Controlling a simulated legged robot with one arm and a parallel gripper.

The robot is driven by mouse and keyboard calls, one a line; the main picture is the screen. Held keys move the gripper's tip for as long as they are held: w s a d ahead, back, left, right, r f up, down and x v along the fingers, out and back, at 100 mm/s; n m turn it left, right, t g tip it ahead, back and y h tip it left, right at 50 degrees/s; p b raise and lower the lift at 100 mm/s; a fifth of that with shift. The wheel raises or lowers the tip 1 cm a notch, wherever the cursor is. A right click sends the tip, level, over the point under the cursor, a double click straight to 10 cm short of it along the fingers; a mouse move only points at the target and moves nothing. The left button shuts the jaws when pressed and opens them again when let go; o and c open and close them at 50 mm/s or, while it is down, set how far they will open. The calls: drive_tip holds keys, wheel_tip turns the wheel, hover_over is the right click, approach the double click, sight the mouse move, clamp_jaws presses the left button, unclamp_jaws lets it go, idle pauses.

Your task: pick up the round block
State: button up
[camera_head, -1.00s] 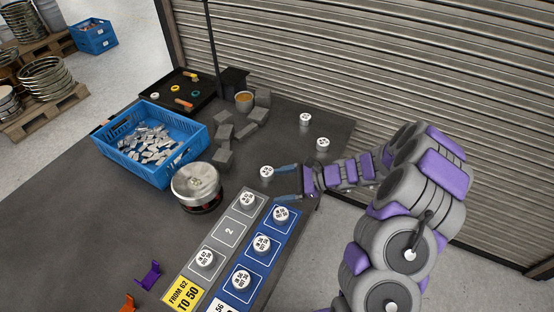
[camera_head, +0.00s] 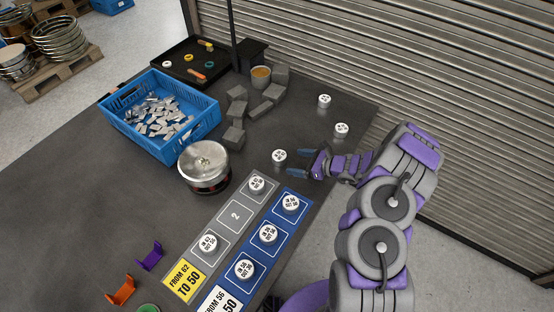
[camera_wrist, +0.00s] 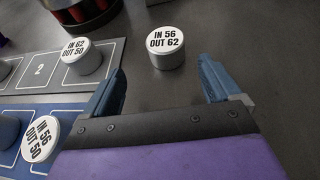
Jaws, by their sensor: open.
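A white-topped round block (camera_head: 279,156) stands upright on the dark table, off the far end of the grey strip. In the wrist view this round block (camera_wrist: 166,48) reads "IN 56 OUT 62" and lies ahead of the fingertips, between their lines, nearer the left finger. My gripper (camera_head: 303,163) is open and empty, just right of the block and apart from it. In the wrist view my gripper (camera_wrist: 165,80) shows two blue fingers spread wide. Two more round blocks, one (camera_head: 324,101) and another (camera_head: 341,130), stand farther back to the right.
The grey strip (camera_head: 235,216) and blue strip (camera_head: 268,234) hold several round blocks. A round metal tin (camera_head: 205,167) stands left of them. A blue crate (camera_head: 160,115) of metal pieces, grey blocks (camera_head: 235,137) and a black tray (camera_head: 192,62) are farther back.

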sight(283, 156)
drive_tip(key=shift+w+a+f, duration=0.35)
drive_tip(key=shift+a+f, duration=0.05)
drive_tip(key=shift+a, duration=0.05)
drive_tip(key=shift+w+f, duration=0.2)
drive_tip(key=shift+w, duration=0.2)
drive_tip(key=shift+w+a+f+b, duration=0.1)
drive_tip(key=shift+w+a+b, duration=0.1)
drive_tip(key=shift+a+b, duration=0.15)
drive_tip(key=x, duration=0.3)
drive_tip(key=b+x, duration=0.1)
drive_tip(key=x, duration=0.1)
drive_tip(key=shift+a+r, duration=0.25)
drive_tip(key=shift+a, duration=0.2)
drive_tip(key=shift+w+d+r, duration=0.1)
drive_tip(key=shift+d, duration=0.55)
drive_tip(key=shift+c, duration=1.4)
drive_tip(key=shift+a, duration=0.5)
drive_tip(key=c, duration=0.7)
drive_tip(key=shift+d, duration=0.15)
drive_tip(key=c, duration=0.3)
drive_tip(key=shift+d, duration=0.2)
